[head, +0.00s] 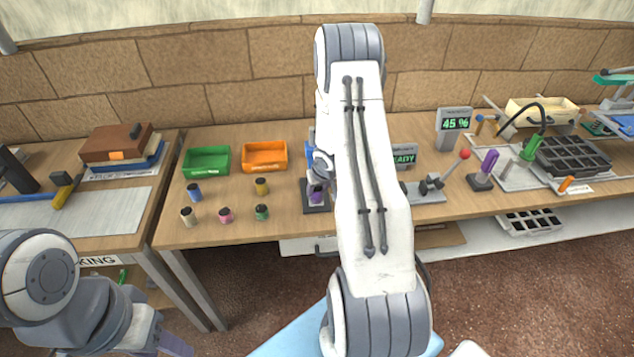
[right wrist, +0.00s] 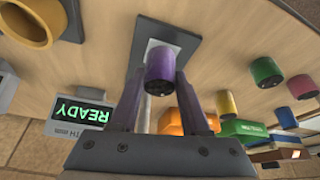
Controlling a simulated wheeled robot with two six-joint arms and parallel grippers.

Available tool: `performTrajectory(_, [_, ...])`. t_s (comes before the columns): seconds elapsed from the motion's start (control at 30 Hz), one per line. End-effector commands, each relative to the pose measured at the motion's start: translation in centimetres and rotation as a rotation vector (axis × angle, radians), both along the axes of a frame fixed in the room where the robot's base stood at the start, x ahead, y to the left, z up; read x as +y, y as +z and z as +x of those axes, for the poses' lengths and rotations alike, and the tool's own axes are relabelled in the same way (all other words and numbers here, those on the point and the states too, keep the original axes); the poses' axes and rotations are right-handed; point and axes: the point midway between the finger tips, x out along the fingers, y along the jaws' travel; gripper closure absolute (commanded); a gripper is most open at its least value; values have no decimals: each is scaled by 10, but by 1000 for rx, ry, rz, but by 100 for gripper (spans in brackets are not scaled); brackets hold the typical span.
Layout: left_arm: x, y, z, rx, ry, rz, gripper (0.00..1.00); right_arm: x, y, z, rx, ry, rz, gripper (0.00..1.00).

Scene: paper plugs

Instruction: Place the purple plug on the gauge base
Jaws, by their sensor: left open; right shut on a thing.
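The purple plug (right wrist: 160,68) is between the fingertips of my right gripper (right wrist: 158,85), which is shut on it. In the head view the plug (head: 317,197) is partly hidden by my right arm and gripper. The gauge base (right wrist: 187,40) is a dark square plate with a pale patch, just beyond the plug. In the head view the base (head: 309,208) shows around and below the plug. I cannot tell whether the plug touches it. My left gripper (head: 165,343) is open and empty at the lower left, away from the base, and partly cut off by the frame.
Blue (head: 195,192), yellow (head: 262,187), cream (head: 188,216), pink (head: 226,215) and green (head: 262,212) plugs stand to the left. Green (head: 206,161) and orange (head: 264,157) bins are behind them. A READY display (right wrist: 80,113) and a lever device (head: 428,188) stand to the right.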

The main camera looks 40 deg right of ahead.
Motion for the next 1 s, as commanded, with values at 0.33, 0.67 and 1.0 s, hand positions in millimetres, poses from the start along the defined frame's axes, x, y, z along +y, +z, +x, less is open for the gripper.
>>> performTrajectory(0.33, [0,2,0,0,0,0,50,-2,-7,6,0,0,0,100])
performTrajectory(0.67, [0,-1,0,0,0,0,50,-2,-10,6,0,-1,0,24])
performTrajectory(1.0, [0,4,0,0,0,0,50,-2,-3,6,0,0,0,24])
